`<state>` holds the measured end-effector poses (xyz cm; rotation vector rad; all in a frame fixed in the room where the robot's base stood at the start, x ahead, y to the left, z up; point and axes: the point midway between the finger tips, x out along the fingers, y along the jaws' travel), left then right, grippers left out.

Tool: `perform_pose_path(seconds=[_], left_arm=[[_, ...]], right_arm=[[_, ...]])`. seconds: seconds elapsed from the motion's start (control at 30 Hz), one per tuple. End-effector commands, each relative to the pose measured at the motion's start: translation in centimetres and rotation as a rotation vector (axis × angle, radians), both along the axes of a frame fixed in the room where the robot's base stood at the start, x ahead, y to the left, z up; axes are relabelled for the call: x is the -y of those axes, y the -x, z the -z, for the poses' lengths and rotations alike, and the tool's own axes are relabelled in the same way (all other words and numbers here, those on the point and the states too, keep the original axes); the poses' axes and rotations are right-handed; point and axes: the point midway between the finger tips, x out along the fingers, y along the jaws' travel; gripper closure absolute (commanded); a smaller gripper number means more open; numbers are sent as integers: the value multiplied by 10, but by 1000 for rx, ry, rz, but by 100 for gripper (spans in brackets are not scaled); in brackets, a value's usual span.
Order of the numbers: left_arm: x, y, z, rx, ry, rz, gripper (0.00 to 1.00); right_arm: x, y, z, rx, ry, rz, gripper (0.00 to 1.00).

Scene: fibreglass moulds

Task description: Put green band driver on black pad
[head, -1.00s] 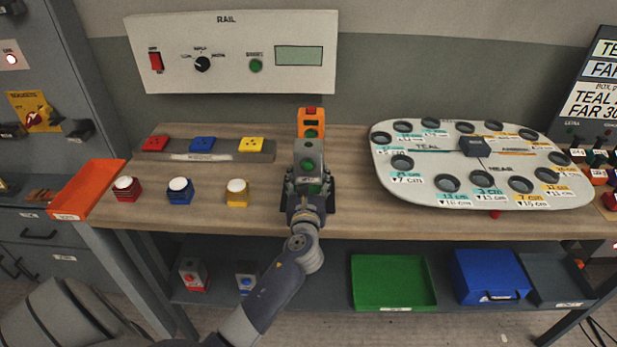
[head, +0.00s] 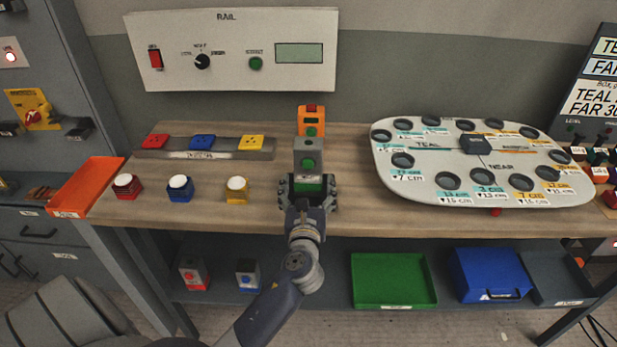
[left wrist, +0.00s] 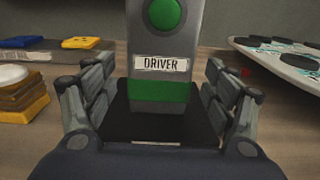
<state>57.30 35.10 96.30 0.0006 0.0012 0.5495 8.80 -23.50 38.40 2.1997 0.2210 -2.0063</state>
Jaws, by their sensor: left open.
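The green band driver (head: 308,157) is a grey upright block with a green button. In the left wrist view, the driver (left wrist: 160,45) shows its DRIVER label and a green band near its foot. It stands upright on the black pad (left wrist: 150,127), which is mostly hidden by my gripper in the head view. My left gripper (head: 308,184) is open, with its fingers to either side of the driver's lower part; the left wrist view shows gaps between fingers and driver. My right gripper is not in view.
An orange unit (head: 312,114) stands just behind the driver. Red (head: 127,188), blue (head: 180,192) and yellow (head: 237,194) blocks with pale tops stand to the left. A grey panel with round holes (head: 418,178) is to the right. The bench (head: 345,215) is clear nearby.

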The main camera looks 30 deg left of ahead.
Motion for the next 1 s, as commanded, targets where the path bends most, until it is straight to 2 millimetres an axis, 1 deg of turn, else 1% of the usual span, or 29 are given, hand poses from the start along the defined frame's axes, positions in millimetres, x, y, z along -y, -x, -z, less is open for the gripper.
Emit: perform_pose_path(seconds=[0.03,0.2,0.3,0.4,0.53,1.0], left_arm=[[7,11,3,-2,3,2,22],[24,40,2,-2,3,1,22],[31,51,2,-1,3,1,22],[35,58,1,0,1,0,22],[37,62,0,1,1,-1,22],[37,61,0,1,1,0,22]], right_arm=[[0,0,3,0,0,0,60],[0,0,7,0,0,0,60],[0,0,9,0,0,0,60],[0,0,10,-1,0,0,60],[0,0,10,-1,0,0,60],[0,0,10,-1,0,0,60]])
